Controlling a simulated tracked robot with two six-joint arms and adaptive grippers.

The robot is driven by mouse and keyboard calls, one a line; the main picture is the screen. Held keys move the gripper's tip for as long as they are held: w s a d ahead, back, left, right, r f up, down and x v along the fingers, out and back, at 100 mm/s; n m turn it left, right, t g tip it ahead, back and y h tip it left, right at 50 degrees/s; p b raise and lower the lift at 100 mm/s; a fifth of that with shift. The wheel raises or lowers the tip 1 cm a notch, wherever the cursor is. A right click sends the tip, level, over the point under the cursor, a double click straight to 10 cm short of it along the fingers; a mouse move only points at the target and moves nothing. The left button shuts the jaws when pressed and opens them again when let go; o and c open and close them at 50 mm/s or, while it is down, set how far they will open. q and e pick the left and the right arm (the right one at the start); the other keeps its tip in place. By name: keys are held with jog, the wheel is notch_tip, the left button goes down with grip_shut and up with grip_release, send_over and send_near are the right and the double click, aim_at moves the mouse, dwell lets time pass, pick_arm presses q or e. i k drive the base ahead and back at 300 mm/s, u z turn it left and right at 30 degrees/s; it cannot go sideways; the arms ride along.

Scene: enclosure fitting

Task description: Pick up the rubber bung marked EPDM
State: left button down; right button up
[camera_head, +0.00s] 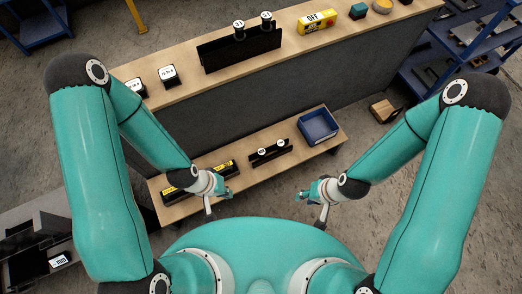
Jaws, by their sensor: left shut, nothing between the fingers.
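Two small dark pieces with round white labels, at the left (262,153) and right (283,143), sit in a short black holder on the lower shelf. My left gripper (218,198) is shut and empty, near the lower shelf's front edge. My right gripper (311,200) is in front of the lower shelf, apart from these pieces; its opening is unclear.
On the lower shelf (230,205), a blue bin (319,126) stands at right and a black-and-yellow item (182,180) at left. On the upper surface are a yellow OFF box (318,21), a teal block (357,11) and two labelled dark blocks (168,76). A wooden box (384,111) is on the floor.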

aim_at(279, 145)
jog(key=z, duration=0.8)
jog(key=i, duration=0.15)
jog(key=u, duration=2.5)
jog(key=k, duration=1.3)
jog(key=z, duration=0.9)
jog(key=i, duration=1.25)
jog(key=u, duration=0.15)
